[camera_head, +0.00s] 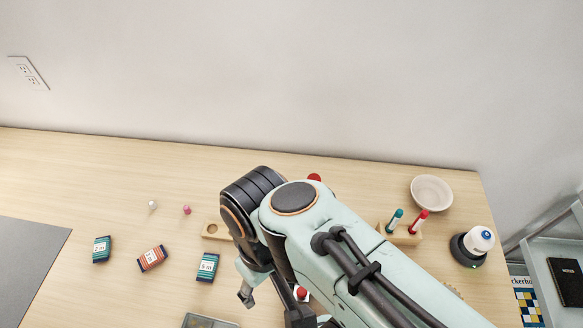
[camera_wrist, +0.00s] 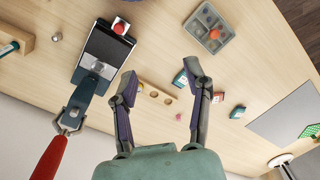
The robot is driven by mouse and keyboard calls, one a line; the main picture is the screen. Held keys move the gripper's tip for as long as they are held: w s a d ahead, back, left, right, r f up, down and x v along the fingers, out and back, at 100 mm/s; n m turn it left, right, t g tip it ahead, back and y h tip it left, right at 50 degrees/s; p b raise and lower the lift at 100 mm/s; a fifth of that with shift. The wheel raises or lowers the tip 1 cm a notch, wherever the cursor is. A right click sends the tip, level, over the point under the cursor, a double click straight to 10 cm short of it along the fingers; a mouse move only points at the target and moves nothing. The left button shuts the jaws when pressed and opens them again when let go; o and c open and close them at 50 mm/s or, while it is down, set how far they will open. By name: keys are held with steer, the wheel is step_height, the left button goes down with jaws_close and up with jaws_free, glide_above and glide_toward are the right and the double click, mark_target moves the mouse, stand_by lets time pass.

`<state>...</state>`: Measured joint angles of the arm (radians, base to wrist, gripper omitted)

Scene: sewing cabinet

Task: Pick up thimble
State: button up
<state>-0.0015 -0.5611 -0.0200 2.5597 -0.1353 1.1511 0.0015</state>
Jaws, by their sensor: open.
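No thimble can be told for certain. Two small objects lie on the table left of my arm in the head view: a pale one (camera_head: 152,205) and a pink one (camera_head: 187,209). The pink one also shows in the wrist view (camera_wrist: 178,116), between my fingers and nearer the palm. A small grey object (camera_wrist: 55,37) lies at the upper left there; what it is I cannot tell. My gripper (camera_wrist: 161,75) is open and empty, above the table. In the head view my arm hides much of the table's middle.
Labelled boxes (camera_head: 152,258) lie at the left by a grey mat (camera_head: 25,262). A wooden block with holes (camera_head: 215,231) sits beside my arm. A red-handled tool (camera_wrist: 52,157), a grey tray (camera_wrist: 200,43), a white bowl (camera_head: 431,192) and a tube rack (camera_head: 400,236) stand around.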

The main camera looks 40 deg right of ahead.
step_height(320, 180, up, 11)
steer(key=w+d, duration=0.4)
steer(key=d, duration=0.8)
steer(key=s+d, duration=0.5)
steer(key=d, duration=0.7)
steer(key=shift+m+h, duration=0.3)
steer(key=shift+h, duration=0.1)
steer(key=f, duration=2.9)
steer(key=shift+w+a, duration=0.1)
steer(key=shift+w, duration=0.2)
step_height(320, 180, down, 7)
steer(key=shift+r, duration=0.2)
steer(key=c, duration=0.8)
